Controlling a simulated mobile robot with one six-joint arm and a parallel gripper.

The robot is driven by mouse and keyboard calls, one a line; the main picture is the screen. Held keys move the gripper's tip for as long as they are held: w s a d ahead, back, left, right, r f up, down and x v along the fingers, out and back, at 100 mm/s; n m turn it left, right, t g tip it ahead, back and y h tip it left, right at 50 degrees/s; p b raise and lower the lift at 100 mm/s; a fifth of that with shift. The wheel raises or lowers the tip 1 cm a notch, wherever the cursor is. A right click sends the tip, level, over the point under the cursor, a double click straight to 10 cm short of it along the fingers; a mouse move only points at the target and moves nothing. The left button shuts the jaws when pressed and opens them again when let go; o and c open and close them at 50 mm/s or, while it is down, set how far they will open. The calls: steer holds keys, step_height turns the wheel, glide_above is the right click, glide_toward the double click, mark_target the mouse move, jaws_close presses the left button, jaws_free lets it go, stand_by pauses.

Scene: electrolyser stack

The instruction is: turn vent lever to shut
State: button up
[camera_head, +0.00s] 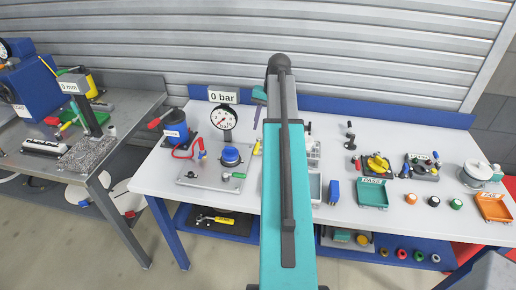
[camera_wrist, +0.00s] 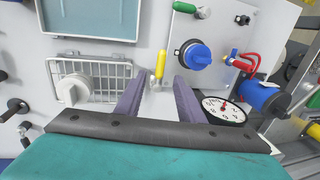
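A metal test plate (camera_head: 212,172) stands on the white bench, left of my arm. It carries a blue round cap (camera_head: 231,156), a green-handled lever (camera_head: 237,176) and a red hose end. A pressure gauge (camera_head: 222,118) stands behind it under a "0 bar" sign. No label marks the vent lever; the green-handled one may be it. In the wrist view the green handle (camera_wrist: 190,11) lies at the top, near the blue cap (camera_wrist: 194,55), and the gauge (camera_wrist: 222,108) is beside the right finger. My gripper (camera_wrist: 162,88) is open and empty, with its purple fingers apart, short of the green handle.
A yellow-handled item (camera_wrist: 160,66) lies just beyond my fingers. A wire basket (camera_wrist: 90,78) is to their left in the wrist view. A blue pump body (camera_wrist: 262,95) with a red hose is to their right. A green PASS tray (camera_head: 372,194) and several small parts occupy the bench's right.

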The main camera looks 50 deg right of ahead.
mark_target(258, 148)
steer(key=shift+w+a+f+b, duration=0.25)
steer(key=shift+f+b, duration=0.8)
steer(key=shift+f, duration=0.7)
steer(key=shift+w+a+f+b, duration=0.1)
steer(key=shift+w+f+b, duration=0.25)
steer(key=shift+f+b, duration=1.05)
steer(key=shift+w+a+f+b, duration=0.25)
steer(key=shift+f+b, duration=0.5)
steer(key=shift+f, duration=1.3)
jaws_close()
steer(key=shift+a, duration=0.3)
steer(key=shift+d, duration=0.4)
